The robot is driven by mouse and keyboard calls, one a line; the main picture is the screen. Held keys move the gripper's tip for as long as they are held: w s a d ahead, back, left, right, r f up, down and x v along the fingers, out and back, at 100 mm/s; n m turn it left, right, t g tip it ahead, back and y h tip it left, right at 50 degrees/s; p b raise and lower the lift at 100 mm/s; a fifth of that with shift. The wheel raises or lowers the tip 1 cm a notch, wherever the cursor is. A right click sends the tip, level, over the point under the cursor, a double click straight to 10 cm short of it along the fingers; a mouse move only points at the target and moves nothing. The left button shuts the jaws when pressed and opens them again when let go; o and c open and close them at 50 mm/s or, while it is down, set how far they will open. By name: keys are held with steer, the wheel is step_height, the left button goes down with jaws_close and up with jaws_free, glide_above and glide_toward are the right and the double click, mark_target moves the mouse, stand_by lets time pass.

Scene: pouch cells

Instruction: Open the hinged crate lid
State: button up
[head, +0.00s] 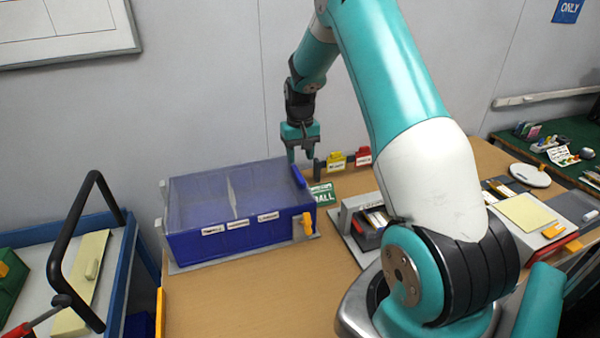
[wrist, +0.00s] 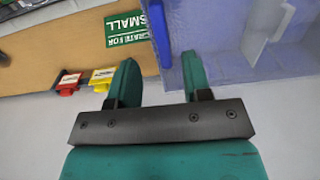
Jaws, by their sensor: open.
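The crate (head: 200,246) is a blue box on the table, with several white labels on its front. Its clear lid (head: 200,195) lies shut over the top and also shows in the wrist view (wrist: 215,25). An orange latch piece (head: 307,222) sits at the crate's front right corner. My gripper (head: 302,158) is open and empty, just above and behind the handle.
A green sign (head: 322,194) stands right of the crate, with yellow (head: 336,161) and red (head: 364,156) tags behind it. A grey holder (head: 352,222) lies farther right. A cart with a black handle (head: 60,235) stands at left. The table front is clear.

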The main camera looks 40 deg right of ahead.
mark_target(300, 176)
step_height(300, 176, down, 8)
steer(key=shift+r+p, duration=0.15)
steer(key=shift+p, duration=0.6)
jaws_close()
